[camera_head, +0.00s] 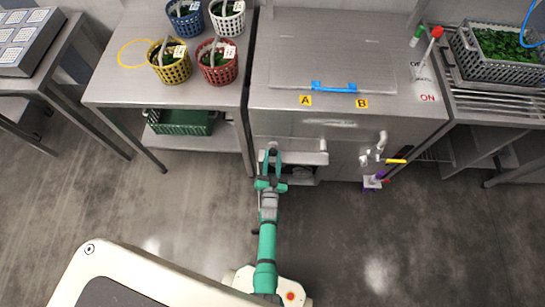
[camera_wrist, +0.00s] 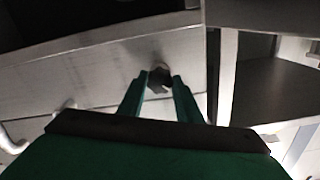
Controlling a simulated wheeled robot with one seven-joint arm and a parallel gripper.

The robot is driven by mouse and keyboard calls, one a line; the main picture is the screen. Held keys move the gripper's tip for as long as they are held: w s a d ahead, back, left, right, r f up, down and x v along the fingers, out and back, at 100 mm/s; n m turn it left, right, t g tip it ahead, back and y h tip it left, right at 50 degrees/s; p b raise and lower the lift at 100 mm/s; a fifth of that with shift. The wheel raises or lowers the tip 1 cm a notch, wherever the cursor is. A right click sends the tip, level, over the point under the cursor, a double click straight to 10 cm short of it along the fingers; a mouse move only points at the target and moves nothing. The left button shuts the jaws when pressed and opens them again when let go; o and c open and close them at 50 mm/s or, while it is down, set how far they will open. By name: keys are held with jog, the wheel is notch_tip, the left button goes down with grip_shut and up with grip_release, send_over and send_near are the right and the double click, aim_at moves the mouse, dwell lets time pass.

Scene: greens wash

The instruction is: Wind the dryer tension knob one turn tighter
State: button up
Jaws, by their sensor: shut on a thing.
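The dryer tension knob (camera_wrist: 160,78) is a small dark knob on a pale metal panel. In the wrist view it sits between my two green fingertips. My gripper (camera_head: 271,157) is shut on it, reaching in at the front of the steel unit (camera_head: 350,50) in the head view. In the wrist view my gripper (camera_wrist: 161,84) has one finger on each side of the knob. The knob's own shape is hidden by my fingers in the head view, and its turn angle cannot be read.
Several baskets stand on the left table (camera_head: 120,88). A grey crate (camera_head: 486,70) of greens is at right. The floor around my arm is clear.

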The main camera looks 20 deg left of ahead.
dwell(0.3)
jog(key=o, duration=1)
jog(key=shift+o, duration=0.2)
jog(key=v, duration=1)
jog(key=shift+s, duration=0.4)
jog(key=shift+d, duration=0.1)
